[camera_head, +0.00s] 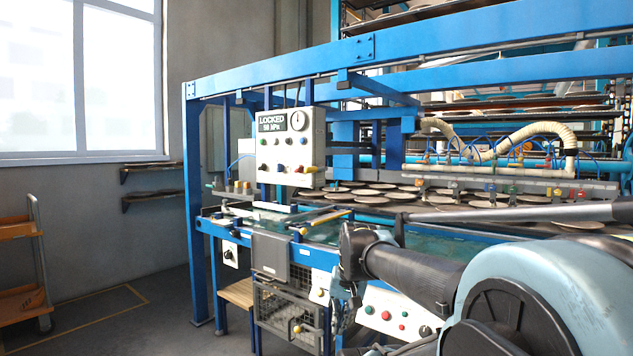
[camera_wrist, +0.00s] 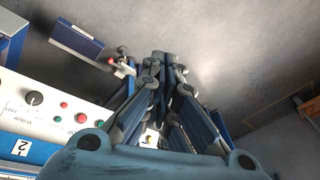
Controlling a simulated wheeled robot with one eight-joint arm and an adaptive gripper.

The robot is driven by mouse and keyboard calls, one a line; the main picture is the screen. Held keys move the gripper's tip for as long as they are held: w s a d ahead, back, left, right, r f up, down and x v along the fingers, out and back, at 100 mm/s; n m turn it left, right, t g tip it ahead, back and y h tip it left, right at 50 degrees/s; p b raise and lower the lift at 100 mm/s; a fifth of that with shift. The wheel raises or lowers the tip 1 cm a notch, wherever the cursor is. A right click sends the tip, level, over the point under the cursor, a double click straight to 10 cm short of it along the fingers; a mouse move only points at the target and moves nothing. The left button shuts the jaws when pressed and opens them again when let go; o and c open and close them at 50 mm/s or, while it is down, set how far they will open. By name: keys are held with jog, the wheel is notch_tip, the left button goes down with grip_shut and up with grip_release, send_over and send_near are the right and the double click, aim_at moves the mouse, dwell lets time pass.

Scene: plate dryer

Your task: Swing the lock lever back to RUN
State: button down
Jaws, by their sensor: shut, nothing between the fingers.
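The display on the grey-white control box (camera_head: 290,148) reads LOCKED and 98 kPa. A short bar with a yellow knob (camera_head: 297,328) sits low on the front of the press frame and may be the lock lever; no RUN mark is legible. In the wrist view a small red-ended handle on a white mount (camera_wrist: 113,61) lies just left of my fingertips, apart from them; I cannot tell whether it is the same part. My gripper (camera_wrist: 166,58) is shut and empty, fingers together, over grey floor. In the head view my arm hides part of this area.
A white button panel (camera_head: 395,315) is beside my arm and shows in the wrist view (camera_wrist: 50,110). A wire cage (camera_head: 290,305) and wooden stool (camera_head: 238,293) stand left. Plates lie on the conveyor behind. Floor is open toward the orange trolley (camera_head: 18,230).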

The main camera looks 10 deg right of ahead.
aim_at(315, 169)
jog(key=w+a+r+m+t+y, duration=0.15)
jog(key=w+r+m+y, duration=0.25)
jog(key=w+r+m, duration=1.15)
jog(key=w+d+r+m+t+y, duration=0.1)
jog(key=w+d+r+m, duration=0.3)
jog(key=w+r, duration=0.5)
jog(key=w+d+r+m+t+y, duration=0.2)
jog(key=w+r, duration=0.7)
jog(key=w, duration=0.6)
jog(key=d+m+t, duration=0.1)
jog(key=d+m, duration=0.1)
jog(key=d, duration=0.1)
jog(key=shift+t+y, duration=0.3)
jog(key=shift+t, duration=0.05)
jog(key=shift+w+m, duration=0.15)
jog(key=shift+m, duration=0.1)
jog(key=x, duration=1)
jog(key=shift+w+a+r, duration=0.1)
jog(key=shift+r, duration=0.9)
jog(key=shift+w+r, duration=0.15)
jog(key=shift+r, duration=0.85)
